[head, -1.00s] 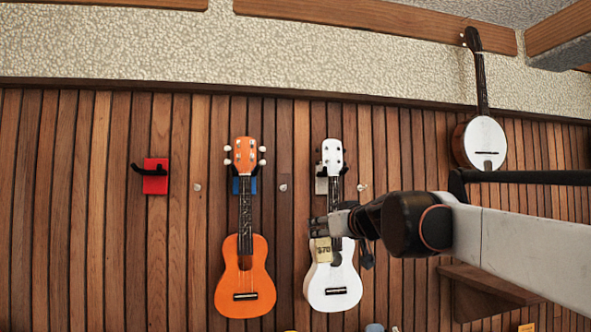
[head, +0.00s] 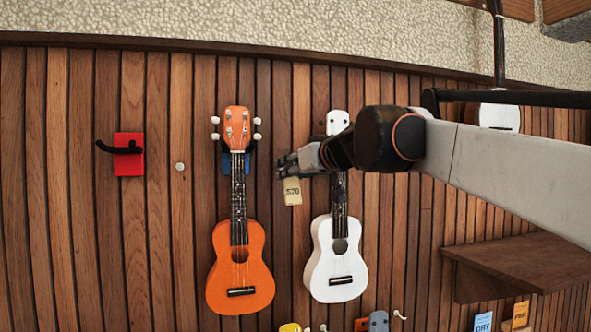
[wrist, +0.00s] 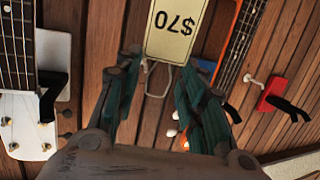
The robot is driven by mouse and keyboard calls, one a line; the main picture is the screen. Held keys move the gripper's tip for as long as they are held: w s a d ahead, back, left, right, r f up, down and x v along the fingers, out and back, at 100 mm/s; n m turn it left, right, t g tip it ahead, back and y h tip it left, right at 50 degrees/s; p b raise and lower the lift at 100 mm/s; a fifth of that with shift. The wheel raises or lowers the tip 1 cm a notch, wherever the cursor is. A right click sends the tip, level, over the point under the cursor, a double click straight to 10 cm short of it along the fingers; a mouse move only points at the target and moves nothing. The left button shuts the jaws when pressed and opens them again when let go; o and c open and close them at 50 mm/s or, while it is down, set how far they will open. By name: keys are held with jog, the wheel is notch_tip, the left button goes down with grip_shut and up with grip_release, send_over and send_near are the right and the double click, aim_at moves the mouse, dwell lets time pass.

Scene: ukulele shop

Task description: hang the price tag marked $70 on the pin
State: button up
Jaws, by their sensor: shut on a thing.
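The yellow price tag marked $70 (head: 292,191) hangs at my gripper (head: 284,167), which is shut on it. In the wrist view the tag (wrist: 174,30) shows upside down beyond the fingertips (wrist: 160,66), with a pale loop (wrist: 148,78) between them. My gripper is in front of the wall between the orange ukulele (head: 240,265) and the white ukulele (head: 338,265). A small white pin (head: 180,166) stands left of the orange ukulele; it also shows in the wrist view (wrist: 254,80). No pin is visible between the ukuleles, where my gripper covers part of the wall.
A red mount with a black hook (head: 130,160) is empty at the left. A wooden shelf (head: 520,262) juts out at the lower right. Other tags (head: 520,314) and ukulele heads (head: 378,321) show along the bottom edge. The wall left of the orange ukulele is mostly clear.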

jog(key=w+a+f, duration=0.1)
jog(key=w+a, duration=0.1)
jog(key=w, duration=0.4)
jog(key=shift+w+f, duration=0.15)
jog(key=shift+w, duration=0.25)
dwell(0.5)
jog(key=shift+f, duration=0.1)
dwell(0.6)
jog(key=o, duration=0.8)
